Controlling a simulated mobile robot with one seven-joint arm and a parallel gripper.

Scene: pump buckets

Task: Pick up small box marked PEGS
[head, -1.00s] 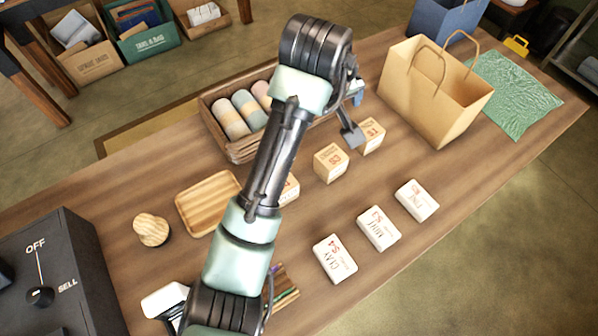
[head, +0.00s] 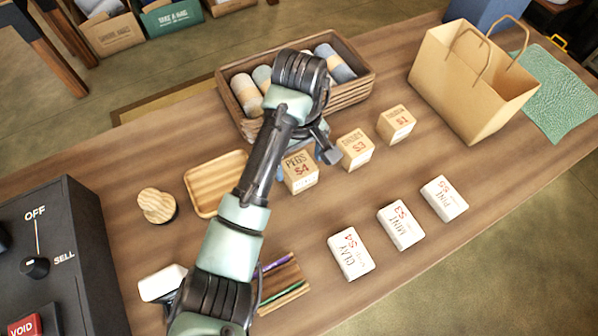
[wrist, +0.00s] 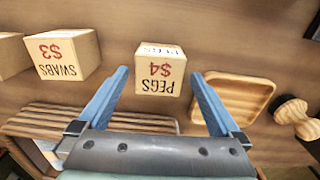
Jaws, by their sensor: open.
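The small box marked PEGS (head: 300,172) is a tan cube with "$4" in red, standing on the wooden counter beside my gripper in the head view. In the wrist view the PEGS box (wrist: 159,72) appears upside down, just beyond and between the fingertips. My gripper (wrist: 158,85) has two blue fingers, open and empty, one toward each side of the box. In the head view the fingers are mostly hidden behind my wrist; a grey part of the hand shows just right of the box.
Two similar boxes (head: 356,149) (head: 396,124) stand to the right, one marked SWABS in the wrist view (wrist: 66,54). A wooden tray (head: 213,180) is left, a crate of rolls (head: 350,75) behind. White boxes (head: 350,253) stand in front; a paper bag (head: 465,85) is at right.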

